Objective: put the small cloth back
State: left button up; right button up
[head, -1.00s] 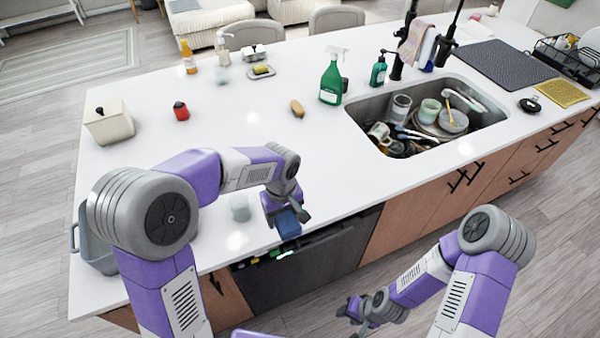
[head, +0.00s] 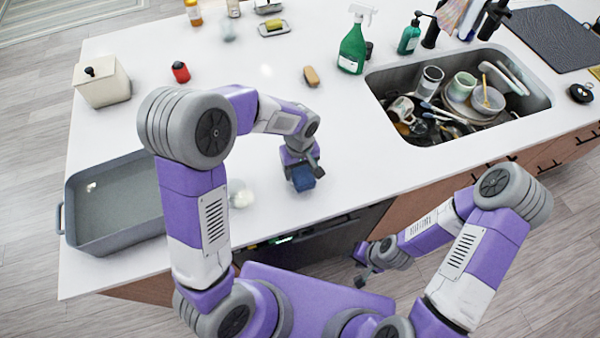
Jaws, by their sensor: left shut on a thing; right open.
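My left gripper (head: 304,172) is shut on a small dark blue cloth (head: 303,180), which shows as a compact bundle below the fingers. It is over the island counter (head: 230,75), near the front edge; I cannot tell whether the cloth touches the counter. My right gripper (head: 363,268) is open and empty, low in front of the cabinets and below counter height. Other cloths (head: 460,15) hang by the faucet at the top right.
A grey basin (head: 115,205) stands at the counter's left end. A sink (head: 455,95) full of dishes is at right. A white canister (head: 102,82), red timer-like item (head: 180,72), brown sponge or brush (head: 311,76) and green spray bottle (head: 352,45) stand around. The middle counter is clear.

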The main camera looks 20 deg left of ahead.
aim_at(300, 174)
pick_arm(q)
notch_tip(300, 174, down, 3)
jog(key=shift+s+r, duration=0.1)
jog(key=shift+r, duration=0.05)
jog(key=shift+f, duration=0.3)
jog(key=shift+f+b, duration=0.15)
jog(key=shift+b, duration=0.25)
jog(key=o, duration=1)
